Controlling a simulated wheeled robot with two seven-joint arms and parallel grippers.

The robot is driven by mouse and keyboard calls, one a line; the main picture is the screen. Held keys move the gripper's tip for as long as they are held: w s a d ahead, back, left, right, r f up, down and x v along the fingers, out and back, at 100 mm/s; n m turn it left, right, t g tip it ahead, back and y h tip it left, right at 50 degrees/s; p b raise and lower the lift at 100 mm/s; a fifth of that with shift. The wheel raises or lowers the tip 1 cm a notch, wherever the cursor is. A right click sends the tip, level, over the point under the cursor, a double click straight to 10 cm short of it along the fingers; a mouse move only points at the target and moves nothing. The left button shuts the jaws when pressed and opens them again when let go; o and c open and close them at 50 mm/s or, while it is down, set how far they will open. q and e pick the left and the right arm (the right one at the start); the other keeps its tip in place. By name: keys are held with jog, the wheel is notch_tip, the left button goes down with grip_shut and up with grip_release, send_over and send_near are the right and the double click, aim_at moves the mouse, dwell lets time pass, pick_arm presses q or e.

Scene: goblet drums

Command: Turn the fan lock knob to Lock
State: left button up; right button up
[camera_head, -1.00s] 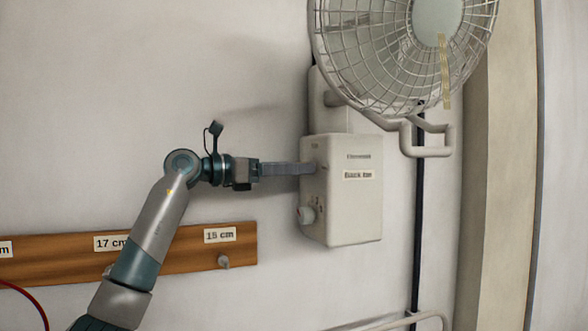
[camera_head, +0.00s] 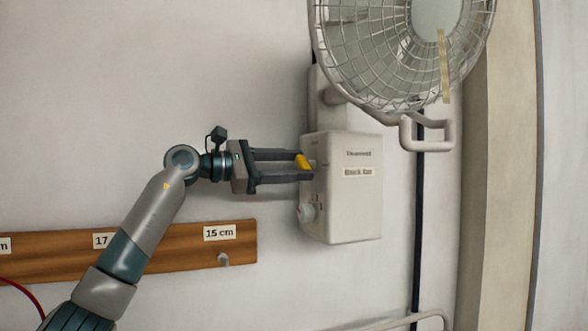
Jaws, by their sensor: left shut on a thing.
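A cream fan control box (camera_head: 350,205) with a "Black fan" style label hangs on the wall below the fan. My left gripper (camera_head: 305,167) reaches in from the left to the upper part of the box's left side face. A second, pale round knob (camera_head: 308,212) sits lower on the same side face, clear of the gripper. My right gripper is not in view.
The wire-cage fan (camera_head: 400,50) hangs just above the box, with a bent pale tube (camera_head: 428,147) at its right. The wall left of the box is clear.

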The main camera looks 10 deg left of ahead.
pick_arm(q)
jog(key=m, duration=0.5)
jog(key=shift+m+b, duration=0.3)
jog(key=m, duration=0.5)
dwell(0.4)
jog(key=o, duration=1.1)
jog(key=shift+c, duration=0.2)
jog(key=shift+a, duration=0.15)
